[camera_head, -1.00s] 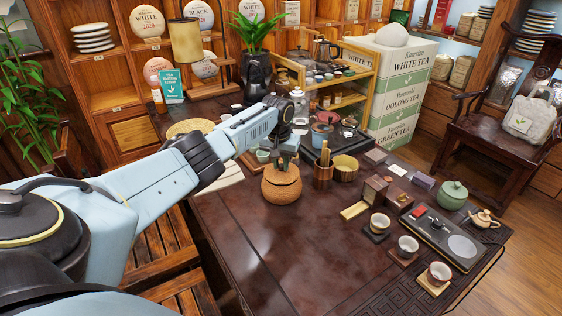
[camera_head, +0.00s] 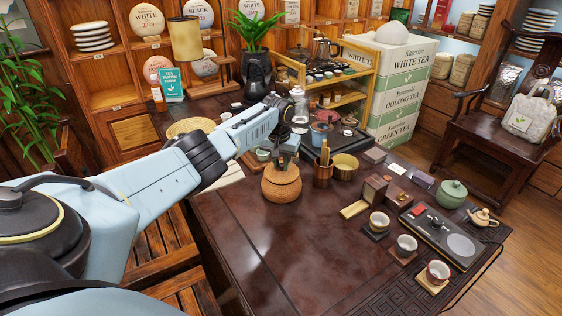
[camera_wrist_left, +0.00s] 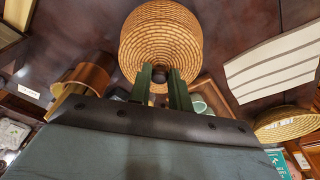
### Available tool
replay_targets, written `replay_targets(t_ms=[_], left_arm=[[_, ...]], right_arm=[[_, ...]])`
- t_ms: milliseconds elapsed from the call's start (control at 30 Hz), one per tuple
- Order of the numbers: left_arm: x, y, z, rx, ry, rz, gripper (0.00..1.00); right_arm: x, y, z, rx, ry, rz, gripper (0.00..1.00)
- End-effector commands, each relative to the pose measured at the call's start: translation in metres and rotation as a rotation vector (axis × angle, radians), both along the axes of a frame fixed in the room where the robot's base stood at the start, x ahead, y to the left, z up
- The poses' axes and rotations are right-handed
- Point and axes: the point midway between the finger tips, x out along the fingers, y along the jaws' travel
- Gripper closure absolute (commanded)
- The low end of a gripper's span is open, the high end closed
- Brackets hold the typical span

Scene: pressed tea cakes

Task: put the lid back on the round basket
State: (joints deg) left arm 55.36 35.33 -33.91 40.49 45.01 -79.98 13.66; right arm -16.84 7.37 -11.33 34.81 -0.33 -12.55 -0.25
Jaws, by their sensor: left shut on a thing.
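The round woven basket (camera_head: 281,187) stands upright on the dark table, in front of my left arm. Its woven lid (camera_head: 282,171) is at the basket's mouth, directly below my left gripper (camera_head: 284,158); I cannot tell whether it is fully seated. In the left wrist view the woven lid (camera_wrist_left: 160,38) fills the top middle, and the dark knob (camera_wrist_left: 159,76) lies between the two green fingers of my left gripper (camera_wrist_left: 163,86). The gripper is shut on the lid's knob. My right gripper is out of view.
A wooden tool holder (camera_head: 322,173) and a woven-looking gold bowl (camera_head: 345,166) stand close to the basket's right. A tea tray (camera_head: 342,139) lies behind. Cups and small boxes are farther right. The table's front middle (camera_head: 270,240) is clear.

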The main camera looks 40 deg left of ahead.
Motion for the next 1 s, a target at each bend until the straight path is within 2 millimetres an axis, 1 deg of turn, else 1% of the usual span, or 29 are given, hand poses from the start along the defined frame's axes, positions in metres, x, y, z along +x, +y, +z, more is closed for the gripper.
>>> replay_targets(t_ms=[267, 667, 1000], left_arm=[[-0.0001, 0.0002, 0.0000, 0.000, 0.000, 0.000, 1.00], [-0.0003, 0.0004, 0.0002, -0.001, 0.001, 0.001, 1.00], [-0.0003, 0.0005, -0.0005, 0.000, 0.000, 0.000, 1.00]], right_arm=[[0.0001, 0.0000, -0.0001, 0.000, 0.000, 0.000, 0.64], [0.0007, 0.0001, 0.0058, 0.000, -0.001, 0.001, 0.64], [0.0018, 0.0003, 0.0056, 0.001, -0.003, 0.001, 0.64]])
